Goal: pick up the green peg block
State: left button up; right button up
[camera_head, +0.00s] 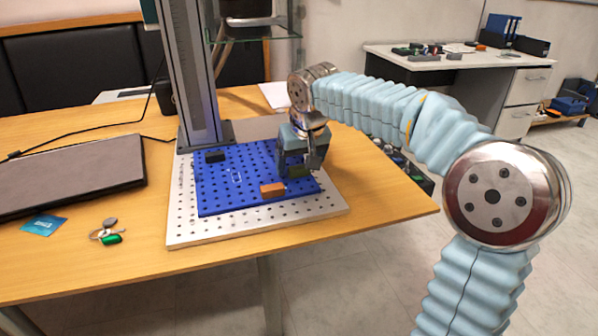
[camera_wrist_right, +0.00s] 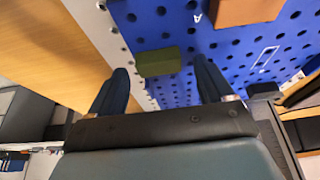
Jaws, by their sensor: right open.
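The green peg block (camera_wrist_right: 158,62) lies on the blue pegboard (camera_wrist_right: 180,25) in the right wrist view, between and just beyond the two finger tips of my right gripper (camera_wrist_right: 165,82). The fingers are apart with nothing held. In the head view, the right gripper (camera_head: 306,168) is low over the right part of the blue pegboard (camera_head: 225,190). The green block (camera_head: 299,171) shows there as a dark green patch, partly hidden by the gripper. My left gripper is not in view.
An orange block (camera_head: 272,190) is just left of the right gripper, and a black block (camera_head: 215,156) is at the board's back left. The laser marker's column (camera_head: 195,80) stands behind. A laptop (camera_head: 70,172) and keys (camera_head: 108,232) lie on the table's left.

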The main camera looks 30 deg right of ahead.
jog(key=shift+w+f, duration=0.1)
jog(key=shift+f, duration=0.1)
jog(key=c, duration=1.2)
jog(key=shift+r, duration=0.1)
jog(key=shift+r, duration=0.25)
notch_tip(320, 180, up, 2)
jog(key=shift+r+p, duration=0.15)
jog(key=shift+p, duration=0.15)
jog(key=s+a+r, duration=0.7)
jog(key=s+r, duration=0.3)
jog(key=s, duration=0.2)
jog(key=shift+a+b, duration=0.2)
jog(key=shift+b, duration=0.1)
